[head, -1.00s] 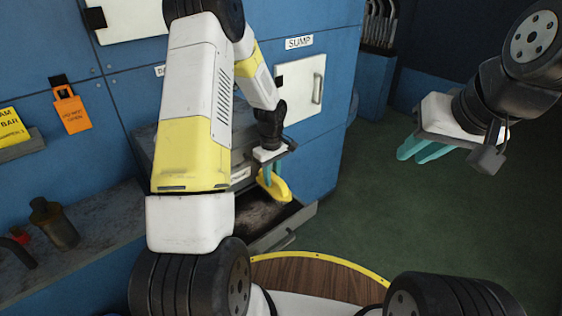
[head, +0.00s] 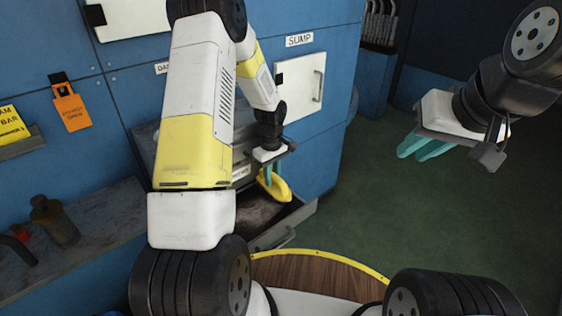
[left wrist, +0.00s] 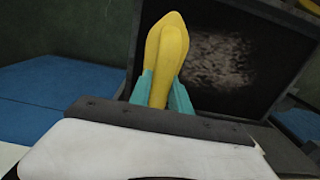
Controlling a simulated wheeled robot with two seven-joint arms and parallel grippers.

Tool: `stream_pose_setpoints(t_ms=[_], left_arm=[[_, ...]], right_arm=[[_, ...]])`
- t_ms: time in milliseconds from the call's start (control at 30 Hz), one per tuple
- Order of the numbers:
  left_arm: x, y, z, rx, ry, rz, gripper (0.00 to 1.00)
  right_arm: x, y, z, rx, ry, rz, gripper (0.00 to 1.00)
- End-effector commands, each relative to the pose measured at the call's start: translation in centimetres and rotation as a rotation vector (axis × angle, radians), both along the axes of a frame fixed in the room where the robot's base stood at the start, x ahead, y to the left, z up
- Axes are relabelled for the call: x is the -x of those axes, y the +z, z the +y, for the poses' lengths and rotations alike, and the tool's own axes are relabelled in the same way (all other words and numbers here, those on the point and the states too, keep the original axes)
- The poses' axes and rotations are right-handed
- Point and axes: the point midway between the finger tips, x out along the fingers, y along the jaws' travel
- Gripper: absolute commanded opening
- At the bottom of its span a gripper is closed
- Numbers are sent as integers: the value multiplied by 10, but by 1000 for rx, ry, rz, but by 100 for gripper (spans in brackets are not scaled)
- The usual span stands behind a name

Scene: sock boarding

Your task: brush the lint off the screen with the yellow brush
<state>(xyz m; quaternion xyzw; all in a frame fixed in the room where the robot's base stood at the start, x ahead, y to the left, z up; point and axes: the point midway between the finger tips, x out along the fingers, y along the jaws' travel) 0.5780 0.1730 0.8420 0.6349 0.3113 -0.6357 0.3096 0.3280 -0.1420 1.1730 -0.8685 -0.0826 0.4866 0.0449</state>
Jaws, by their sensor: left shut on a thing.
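The yellow brush (head: 278,187) is held in my left gripper (head: 268,176), above the open drawer in the head view. The left wrist view shows the brush (left wrist: 166,50) upright between the teal fingers of my left gripper (left wrist: 161,92). The screen (left wrist: 225,48) shows there as a dark framed panel with a patch of grey lint (left wrist: 218,60) on it. The brush overlaps the screen's left edge in that view; I cannot tell whether they touch. In the head view the screen (head: 268,212) lies in the drawer, partly hidden by my arm. My right gripper (head: 418,147) is empty, its teal fingers slightly apart.
Blue cabinets stand behind, with a white door (head: 300,85) under a SUMP label (head: 299,40). A grey shelf (head: 105,225) at left holds a dark bottle (head: 54,222). An orange tag (head: 70,108) hangs above it. The green floor (head: 400,220) at right is clear.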

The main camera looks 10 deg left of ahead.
Motion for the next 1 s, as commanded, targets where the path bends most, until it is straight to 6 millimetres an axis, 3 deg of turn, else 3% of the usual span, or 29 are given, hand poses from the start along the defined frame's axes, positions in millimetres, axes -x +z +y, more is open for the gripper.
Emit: stream_pose_setpoints(t_ms=[633, 1000], left_arm=[[2, -9, 1, 0, 0, 0, 0], [25, -8, 23, -3, 4, 3, 0]], right_arm=[[0, 0, 0, 0, 0, 0, 22], [0, 0, 0, 0, 0, 0, 22]])
